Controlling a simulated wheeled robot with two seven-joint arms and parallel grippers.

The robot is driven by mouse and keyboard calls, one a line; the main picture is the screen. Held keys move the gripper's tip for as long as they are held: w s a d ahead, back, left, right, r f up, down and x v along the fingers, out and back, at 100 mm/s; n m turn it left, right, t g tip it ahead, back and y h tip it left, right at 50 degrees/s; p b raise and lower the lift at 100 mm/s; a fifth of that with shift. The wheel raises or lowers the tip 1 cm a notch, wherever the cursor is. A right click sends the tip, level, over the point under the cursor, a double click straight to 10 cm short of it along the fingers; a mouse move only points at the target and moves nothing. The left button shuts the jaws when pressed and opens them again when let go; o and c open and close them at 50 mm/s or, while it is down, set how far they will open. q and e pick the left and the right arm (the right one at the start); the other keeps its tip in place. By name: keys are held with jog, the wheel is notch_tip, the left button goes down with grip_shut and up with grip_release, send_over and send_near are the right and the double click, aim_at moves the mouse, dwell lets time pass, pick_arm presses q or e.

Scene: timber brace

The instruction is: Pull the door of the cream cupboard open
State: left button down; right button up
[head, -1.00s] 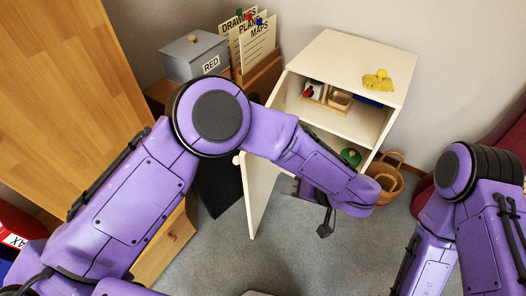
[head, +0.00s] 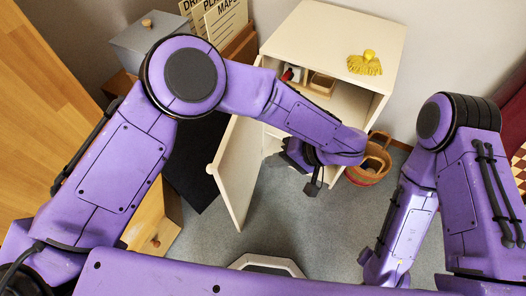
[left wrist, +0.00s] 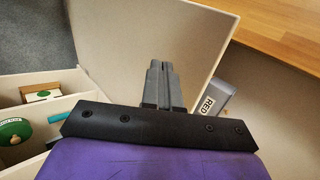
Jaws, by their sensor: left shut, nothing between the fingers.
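The cream cupboard (head: 335,40) stands against the back wall with its front open. Its door (head: 238,172) stands swung well out to the left, its round knob (head: 209,168) on the outer face by the free edge. My left gripper (head: 313,188) is in front of the open cupboard, right of the door, on its inner side. In the left wrist view its fingers (left wrist: 163,82) are shut and empty, in front of the door's inner face (left wrist: 140,35). I cannot tell whether they touch it. My right arm is at the right; its gripper is not in view.
A yellow tasselled thing (head: 365,63) lies on the cupboard top. A basket (head: 370,165) stands right of the cupboard. A grey lidded box (head: 155,42) and a file holder (head: 226,22) are at the left back. A green round thing (left wrist: 14,131) shows inside the cupboard.

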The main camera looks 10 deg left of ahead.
pick_arm(q)
send_near(230, 165)
notch_tip(230, 165, down, 3)
jog(key=a, duration=0.1)
jog(key=a+p, duration=0.1)
jog(key=a, duration=0.1)
jog(key=shift+w+a+f, duration=0.1)
jog(key=shift+a+f, duration=0.3)
jog(key=shift+a, duration=0.25)
pick_arm(e)
jog(key=shift+r, duration=0.7)
